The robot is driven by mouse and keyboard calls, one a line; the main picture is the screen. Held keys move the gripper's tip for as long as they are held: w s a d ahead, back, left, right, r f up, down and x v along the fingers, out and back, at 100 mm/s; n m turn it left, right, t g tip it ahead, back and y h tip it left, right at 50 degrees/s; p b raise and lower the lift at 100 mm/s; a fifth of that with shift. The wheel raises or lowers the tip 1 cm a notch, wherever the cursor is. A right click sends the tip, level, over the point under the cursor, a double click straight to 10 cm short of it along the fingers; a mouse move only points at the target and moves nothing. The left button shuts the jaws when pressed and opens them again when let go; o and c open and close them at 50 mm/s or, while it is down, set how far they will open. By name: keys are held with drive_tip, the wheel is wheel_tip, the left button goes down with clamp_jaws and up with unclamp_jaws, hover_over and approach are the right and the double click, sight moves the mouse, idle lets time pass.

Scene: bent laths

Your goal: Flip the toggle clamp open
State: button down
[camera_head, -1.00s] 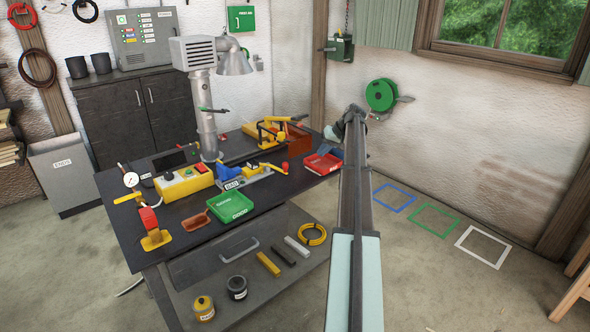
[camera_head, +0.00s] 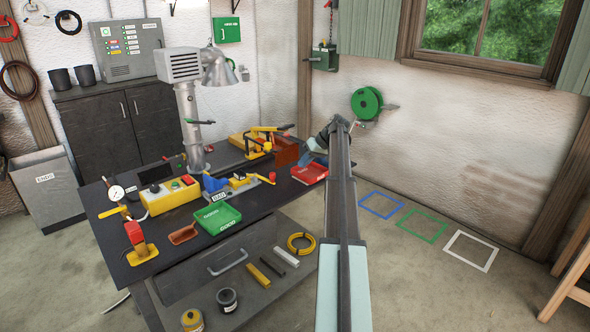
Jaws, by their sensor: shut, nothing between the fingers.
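A toggle clamp, as far as I can tell, stands on the dark workbench (camera_head: 150,283): the yellow lever with a red end (camera_head: 252,179), beside a blue part (camera_head: 214,184). The lever lies low, pointing right; whether it is latched is too small to tell. My gripper (camera_head: 311,145) is at the far end of my arm, above the bench's right end, to the right of the clamp and apart from it. It is small and partly hidden by my wrist, and holds nothing.
A green tray (camera_head: 217,218) lies in front and a yellow control box (camera_head: 168,197) to the left.

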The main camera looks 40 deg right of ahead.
drive_tip(key=x, duration=0.8)
drive_tip(key=shift+w+a+f, duration=0.15)
drive_tip(key=shift+w+f, duration=0.05)
drive_tip(key=shift+f, duration=0.1)
drive_tip(key=a, duration=0.1)
drive_tip(key=w+a, duration=0.1)
drive_tip(key=shift+a+f, duration=0.15)
drive_tip(key=shift+a, duration=0.25)
drive_tip(key=shift+w+a, duration=0.15)
drive_tip(key=shift+a, duration=0.4)
